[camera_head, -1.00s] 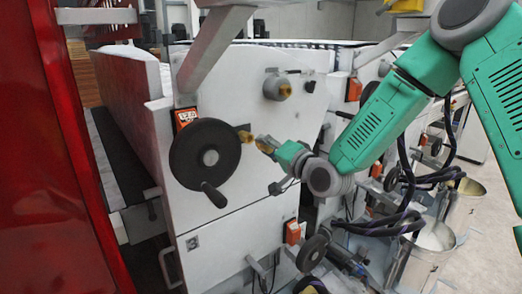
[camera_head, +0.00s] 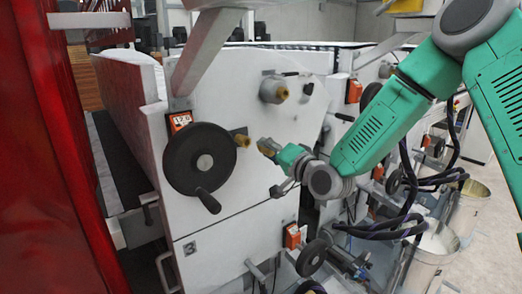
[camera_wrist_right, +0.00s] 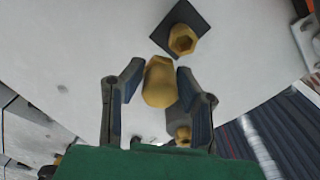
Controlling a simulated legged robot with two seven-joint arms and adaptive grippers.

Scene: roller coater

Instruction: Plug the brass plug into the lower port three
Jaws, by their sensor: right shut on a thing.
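My right gripper (camera_head: 268,147) is shut on the brass plug (camera_wrist_right: 158,84), which sits between its two fingers in the right wrist view. The plug points toward a brass port (camera_wrist_right: 182,40) with a hexagonal opening on a dark square plate. That port also shows in the head view (camera_head: 243,140), at the right edge of a black handwheel (camera_head: 201,159). The plug and port are apart, with a small gap. A second brass fitting (camera_head: 279,93) protrudes higher on the white panel. My left gripper is not in view.
The handwheel with its crank handle stands just left of the port. The white machine panel (camera_head: 245,210) lies behind the gripper. Dark hoses (camera_head: 395,225) and metal buckets (camera_head: 430,258) are at lower right. A red frame (camera_head: 60,150) borders the left.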

